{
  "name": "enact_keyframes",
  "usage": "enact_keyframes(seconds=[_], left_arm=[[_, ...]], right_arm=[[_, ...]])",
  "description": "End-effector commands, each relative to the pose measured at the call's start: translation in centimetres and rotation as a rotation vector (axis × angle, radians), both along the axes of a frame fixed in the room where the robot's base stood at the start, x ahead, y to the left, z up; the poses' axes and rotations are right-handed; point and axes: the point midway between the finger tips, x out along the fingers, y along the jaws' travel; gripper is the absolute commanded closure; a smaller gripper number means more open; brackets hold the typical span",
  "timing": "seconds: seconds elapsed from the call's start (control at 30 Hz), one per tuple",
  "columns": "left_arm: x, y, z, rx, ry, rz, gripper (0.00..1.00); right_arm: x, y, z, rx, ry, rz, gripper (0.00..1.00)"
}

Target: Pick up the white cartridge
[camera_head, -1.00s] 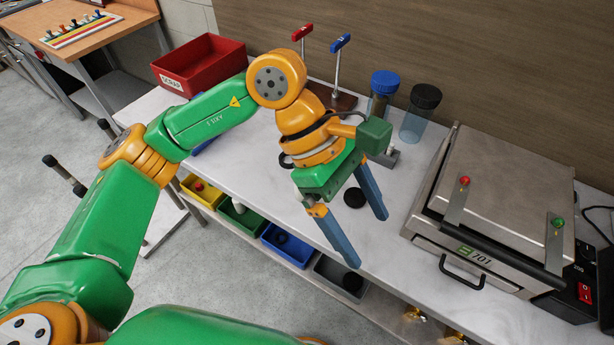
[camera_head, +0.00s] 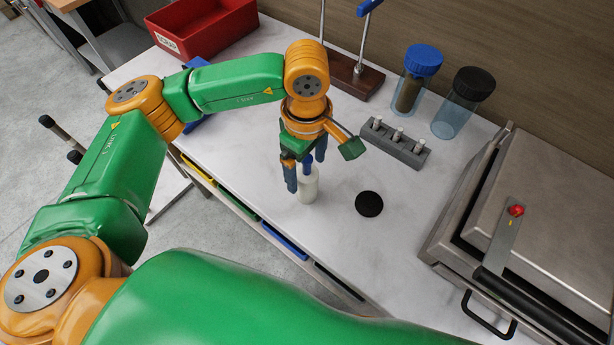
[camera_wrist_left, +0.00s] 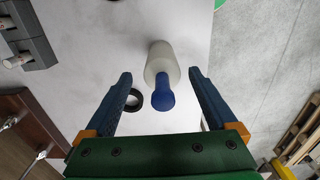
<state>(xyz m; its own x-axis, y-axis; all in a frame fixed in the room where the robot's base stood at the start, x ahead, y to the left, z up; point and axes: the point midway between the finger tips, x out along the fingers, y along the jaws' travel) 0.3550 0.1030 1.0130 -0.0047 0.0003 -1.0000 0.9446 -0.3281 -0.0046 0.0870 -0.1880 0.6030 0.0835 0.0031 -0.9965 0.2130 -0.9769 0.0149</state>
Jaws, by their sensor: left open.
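The white cartridge (camera_head: 308,187) stands on the white worktop, with its blue top (camera_head: 308,163) between the fingers of my left gripper (camera_head: 306,169). In the left wrist view the pale cartridge body (camera_wrist_left: 159,55) and its blue end (camera_wrist_left: 163,96) lie between the two blue fingers of my left gripper (camera_wrist_left: 160,76). The fingers are spread, with a gap on each side of the cartridge. Part of the cartridge is hidden by a finger in the head view. My right gripper is not in view.
A grey block with white pegs (camera_head: 395,143), two lidded jars (camera_head: 412,80) (camera_head: 458,102) and a metal press (camera_head: 540,210) are farther right. A red bin (camera_head: 203,27) stands at the back left.

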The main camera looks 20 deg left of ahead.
Motion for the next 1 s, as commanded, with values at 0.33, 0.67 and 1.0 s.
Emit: enact_keyframes(seconds=[0.33,0.67,1.0], left_arm=[[0.0,0.0,0.0,-0.001,0.000,-0.001,0.87],[0.0,-0.1,0.0,-0.001,0.000,-0.001,1.00],[-0.5,0.3,3.7,-0.005,-0.007,-0.001,1.00]], right_arm=[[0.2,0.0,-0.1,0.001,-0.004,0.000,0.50],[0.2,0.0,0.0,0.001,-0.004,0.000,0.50],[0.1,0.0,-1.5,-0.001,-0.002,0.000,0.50]])
